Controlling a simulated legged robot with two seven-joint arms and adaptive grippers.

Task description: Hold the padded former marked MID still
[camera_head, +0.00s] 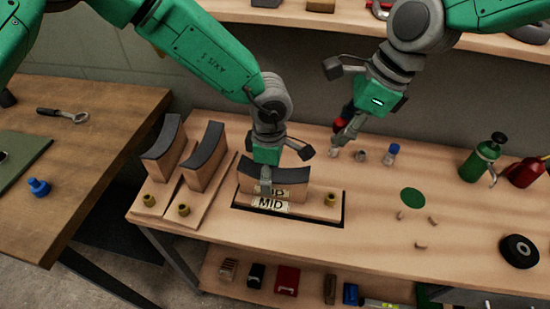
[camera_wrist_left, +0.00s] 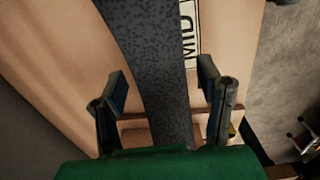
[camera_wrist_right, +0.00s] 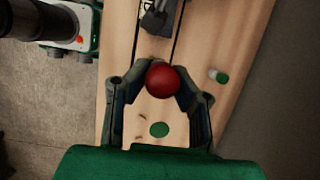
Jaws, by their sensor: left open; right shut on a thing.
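The padded former marked MID (camera_head: 297,176) stands upright in a dark-edged recess of the bench, a dark curved pad on top and MID labels on its front. My left gripper (camera_head: 266,176) is open over it, one finger in front of its face. In the left wrist view the dark speckled pad (camera_wrist_left: 150,45) runs between the two open fingers (camera_wrist_left: 163,82); whether they touch it I cannot tell. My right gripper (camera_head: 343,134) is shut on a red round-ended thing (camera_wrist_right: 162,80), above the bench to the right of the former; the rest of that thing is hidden.
Two more padded formers (camera_head: 163,150) stand at the bench's left end. Small fittings, a blue-capped container (camera_head: 392,152), a green bottle (camera_head: 483,157) and a black roll (camera_head: 519,250) lie to the right. A wooden table (camera_head: 95,165) is at left.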

